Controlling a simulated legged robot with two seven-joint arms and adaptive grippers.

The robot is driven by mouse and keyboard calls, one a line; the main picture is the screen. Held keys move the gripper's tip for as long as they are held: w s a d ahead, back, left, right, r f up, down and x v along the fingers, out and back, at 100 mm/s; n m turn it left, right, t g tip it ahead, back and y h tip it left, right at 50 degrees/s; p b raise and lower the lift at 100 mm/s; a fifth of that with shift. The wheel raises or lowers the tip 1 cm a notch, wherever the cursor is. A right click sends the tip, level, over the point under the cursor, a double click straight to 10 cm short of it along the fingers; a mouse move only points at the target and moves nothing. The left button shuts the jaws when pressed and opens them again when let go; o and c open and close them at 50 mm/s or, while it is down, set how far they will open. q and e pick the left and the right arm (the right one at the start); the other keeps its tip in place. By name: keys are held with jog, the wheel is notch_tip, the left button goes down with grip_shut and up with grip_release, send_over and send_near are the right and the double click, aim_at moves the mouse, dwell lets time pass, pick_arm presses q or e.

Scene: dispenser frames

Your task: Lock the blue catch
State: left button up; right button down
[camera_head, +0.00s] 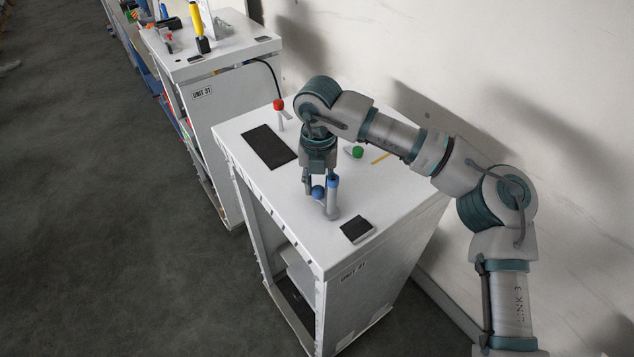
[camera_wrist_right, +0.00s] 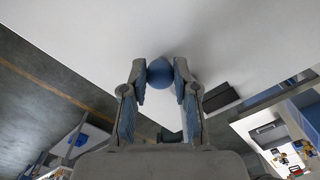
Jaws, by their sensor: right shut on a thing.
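The blue catch shows as a round blue knob (camera_head: 318,192) near the front edge of the white unit top marked UNIT 41. In the right wrist view the blue ball (camera_wrist_right: 160,72) sits between the two fingertips. My right gripper (camera_head: 319,193) points down from above and is shut on this knob, a finger on each side. The lower part of the catch is partly hidden by the fingers, so I cannot tell its angle. My left gripper is in neither view.
A red-topped post (camera_head: 279,105) and a green knob (camera_head: 357,152) stand on the same top. Two dark pads (camera_head: 269,147) (camera_head: 357,230) lie flat there. A neighbouring cabinet (camera_head: 240,95) stands behind, with a yellow-handled item (camera_head: 197,22). The wall is close on the right.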

aim_at(317, 188)
jog(key=shift+s+m, duration=0.1)
jog(key=shift+m, duration=0.5)
jog(key=c, duration=0.9)
grip_release()
jog(key=shift+s+a, duration=0.1)
jog(key=shift+r, duration=0.25)
notch_tip(317, 188, up, 12)
jog(key=shift+a+f, duration=0.1)
jog(key=shift+f, duration=0.15)
